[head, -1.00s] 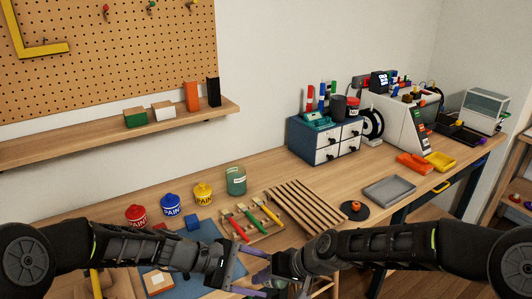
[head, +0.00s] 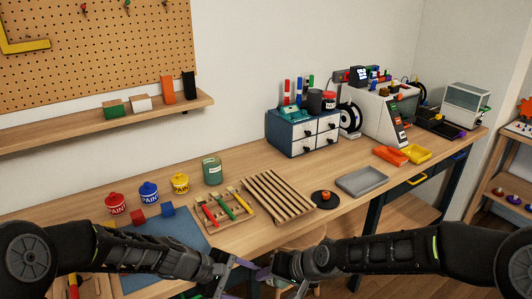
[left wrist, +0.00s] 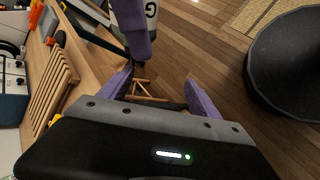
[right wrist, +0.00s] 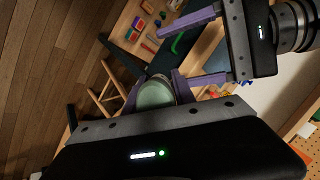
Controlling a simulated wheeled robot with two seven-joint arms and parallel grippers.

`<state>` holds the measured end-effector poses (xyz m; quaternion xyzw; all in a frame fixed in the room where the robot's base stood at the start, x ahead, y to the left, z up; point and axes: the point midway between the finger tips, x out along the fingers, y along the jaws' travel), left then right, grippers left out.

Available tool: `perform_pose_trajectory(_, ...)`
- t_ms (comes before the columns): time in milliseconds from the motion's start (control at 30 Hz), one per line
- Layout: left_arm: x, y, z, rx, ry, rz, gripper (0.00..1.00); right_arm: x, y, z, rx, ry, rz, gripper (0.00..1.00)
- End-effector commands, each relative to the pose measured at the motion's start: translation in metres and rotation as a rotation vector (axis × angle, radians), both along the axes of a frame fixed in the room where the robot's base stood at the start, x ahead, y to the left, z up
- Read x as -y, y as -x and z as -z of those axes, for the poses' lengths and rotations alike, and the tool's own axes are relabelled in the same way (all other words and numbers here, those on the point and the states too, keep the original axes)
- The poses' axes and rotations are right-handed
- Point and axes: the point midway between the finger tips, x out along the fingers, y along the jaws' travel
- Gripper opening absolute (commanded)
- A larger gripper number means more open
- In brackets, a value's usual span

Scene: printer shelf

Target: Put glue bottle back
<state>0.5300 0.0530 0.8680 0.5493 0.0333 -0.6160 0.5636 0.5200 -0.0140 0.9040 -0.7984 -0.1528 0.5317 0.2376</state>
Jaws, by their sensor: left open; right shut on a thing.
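The glue bottle (right wrist: 155,95) is a pale, rounded thing between the purple fingers of my right gripper (right wrist: 158,82) in the right wrist view. Part of its white side with dark lettering (left wrist: 151,8) shows at the top of the left wrist view. My right gripper is shut on it; in the head view the bottle is mostly hidden by the arms. My left gripper (left wrist: 160,92) is open and empty, close beside the right gripper and apart from the bottle. Its open fingers also show in the right wrist view (right wrist: 205,48). Both grippers are low at the bench's front edge.
The bench (head: 240,165) holds paint cans (head: 148,192), a green jar (head: 212,171), a tool rack (head: 222,207), a slatted rack (head: 265,195), a grey tray (head: 362,181) and a drawer unit (head: 305,132). A wall shelf (head: 60,132) holds several blocks.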

Motion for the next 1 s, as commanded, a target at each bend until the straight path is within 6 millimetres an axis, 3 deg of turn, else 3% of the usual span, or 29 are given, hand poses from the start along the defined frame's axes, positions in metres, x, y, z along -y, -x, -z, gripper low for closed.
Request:
perform_pose_trajectory(167,-0.022,0.02,0.054,0.055,-0.185,0.066,0.72,0.017,-0.009,-0.012,0.007,0.0,0.104,0.0)
perform_pose_trajectory(267,-0.035,0.043,0.094,0.101,-0.315,0.146,0.72,0.037,-0.02,-0.025,0.01,0.001,0.193,0.0)
perform_pose_trajectory(400,-0.048,0.1,0.158,0.198,-0.496,0.353,0.72,0.086,-0.042,-0.059,0.014,0.0,0.379,0.0)
perform_pose_trajectory(500,-0.043,0.149,0.189,0.268,-0.544,0.511,0.72,0.126,-0.056,-0.09,0.011,-0.001,0.502,0.0)
perform_pose_trajectory(600,-0.032,0.193,0.205,0.291,-0.53,0.616,0.72,0.155,-0.063,-0.117,0.008,-0.003,0.564,0.0)
perform_pose_trajectory(733,-0.023,0.232,0.215,0.26,-0.492,0.681,0.72,0.175,-0.067,-0.139,0.005,-0.001,0.586,0.0)
perform_pose_trajectory(867,-0.02,0.251,0.222,0.225,-0.472,0.699,0.72,0.184,-0.068,-0.152,0.002,-0.002,0.603,0.0)
perform_pose_trajectory(1000,-0.02,0.254,0.224,0.218,-0.469,0.7,0.72,0.187,-0.067,-0.155,0.001,0.0,0.608,0.0)
